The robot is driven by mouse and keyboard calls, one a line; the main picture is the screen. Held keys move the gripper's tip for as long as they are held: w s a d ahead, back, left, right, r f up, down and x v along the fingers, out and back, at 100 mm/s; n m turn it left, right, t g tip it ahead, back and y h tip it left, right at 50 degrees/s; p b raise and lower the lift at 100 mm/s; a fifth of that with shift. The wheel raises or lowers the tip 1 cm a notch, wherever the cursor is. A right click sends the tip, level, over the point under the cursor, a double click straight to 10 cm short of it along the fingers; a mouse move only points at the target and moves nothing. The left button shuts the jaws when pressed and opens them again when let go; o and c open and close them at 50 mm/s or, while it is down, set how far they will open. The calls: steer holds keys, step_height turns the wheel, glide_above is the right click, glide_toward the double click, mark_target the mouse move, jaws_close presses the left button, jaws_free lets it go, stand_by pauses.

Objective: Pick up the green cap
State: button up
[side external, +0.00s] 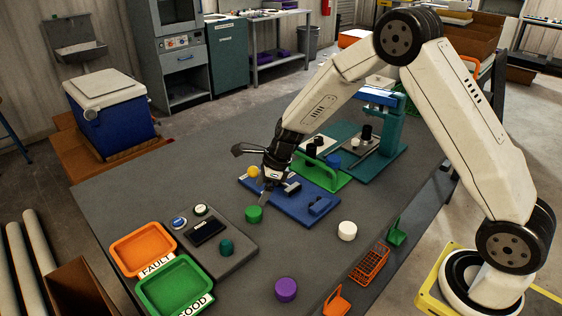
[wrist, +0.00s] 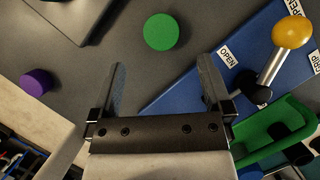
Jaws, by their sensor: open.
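The green cap (side external: 254,214) is a short round cylinder on the grey table, just left of the blue plate's near corner. In the wrist view the green cap (wrist: 161,32) lies beyond the fingertips, roughly centred between them and apart from both. My gripper (side external: 264,196) is above the table close to the cap, pointing down. In the wrist view my gripper (wrist: 160,75) has its two fingers spread wide with nothing between them.
The blue fixture (side external: 293,205) with a yellow-knobbed lever (wrist: 292,32) stands right beside the cap. A white cap (side external: 347,231) and a purple cap (side external: 286,289) stand nearby. Orange (side external: 176,246) and green (side external: 207,284) trays and a grey panel (side external: 235,258) lie left and front.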

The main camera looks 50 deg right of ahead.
mark_target(253, 211)
steer(key=shift+x, duration=1.3)
steer(key=shift+x, duration=2.55)
steer(key=shift+d, duration=0.2)
steer(key=c, duration=1.2)
